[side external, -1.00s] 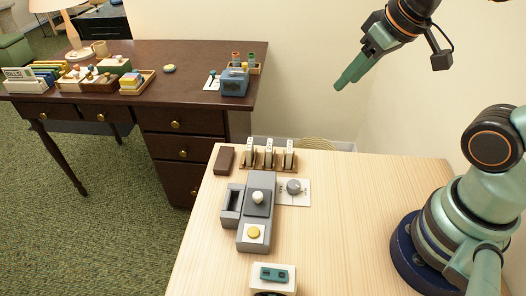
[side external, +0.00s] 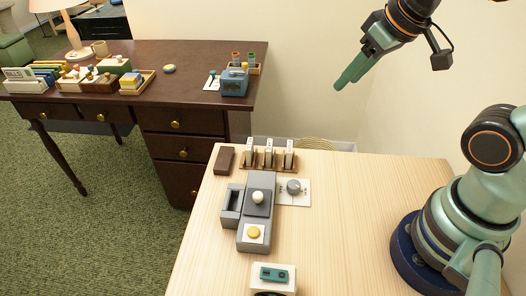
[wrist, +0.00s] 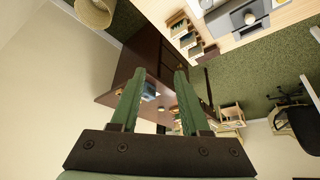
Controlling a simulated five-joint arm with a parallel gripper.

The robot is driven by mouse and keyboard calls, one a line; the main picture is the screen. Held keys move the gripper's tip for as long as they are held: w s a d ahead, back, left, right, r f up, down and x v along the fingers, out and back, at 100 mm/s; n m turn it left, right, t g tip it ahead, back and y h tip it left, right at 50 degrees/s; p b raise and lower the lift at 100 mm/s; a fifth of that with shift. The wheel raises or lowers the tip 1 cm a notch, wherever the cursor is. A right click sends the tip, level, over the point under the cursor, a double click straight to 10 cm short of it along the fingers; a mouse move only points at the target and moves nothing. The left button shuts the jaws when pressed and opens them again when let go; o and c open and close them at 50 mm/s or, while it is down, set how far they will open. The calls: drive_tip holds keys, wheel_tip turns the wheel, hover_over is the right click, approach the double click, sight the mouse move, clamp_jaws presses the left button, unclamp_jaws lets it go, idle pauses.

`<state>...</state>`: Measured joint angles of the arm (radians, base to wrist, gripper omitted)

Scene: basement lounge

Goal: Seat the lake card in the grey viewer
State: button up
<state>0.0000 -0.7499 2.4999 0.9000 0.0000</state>
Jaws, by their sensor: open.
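The grey viewer (side external: 262,182) stands on the light wooden table, with a pale knob on top, a yellow button at its front and an open recessed bay (side external: 231,203) on its left side. Three upright cards stand in a brown rack (side external: 268,168) behind it; their pictures are too small to tell which is the lake card. My gripper (side external: 340,86) is high above the table at the upper right, open and empty, away from the viewer and cards. Its two green fingers (wrist: 159,75) stand apart in the wrist view, where the viewer (wrist: 244,16) shows at the top right.
A dark brown block (side external: 224,160) lies left of the rack. A grey dial on a white plate (side external: 294,190) is right of the viewer. A teal device (side external: 274,274) sits at the front. A dark desk (side external: 190,60) stands behind left.

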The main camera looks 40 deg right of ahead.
drive_tip(key=shift+o, duration=0.3)
drive_tip(key=o, duration=0.8)
drive_tip(key=shift+c, duration=0.2)
drive_tip(key=n+g, duration=0.6)
drive_tip(key=n, duration=0.3)
hover_over(268, 145)
drive_tip(key=f, duration=1.6)
drive_tip(key=shift+s+f, duration=0.15)
drive_tip(key=shift+s, duration=0.2)
drive_tip(key=shift+w+f, duration=0.2)
drive_tip(key=shift+f, duration=1.15)
drive_tip(key=shift+w+f, duration=0.2)
drive_tip(key=shift+f, duration=1.1)
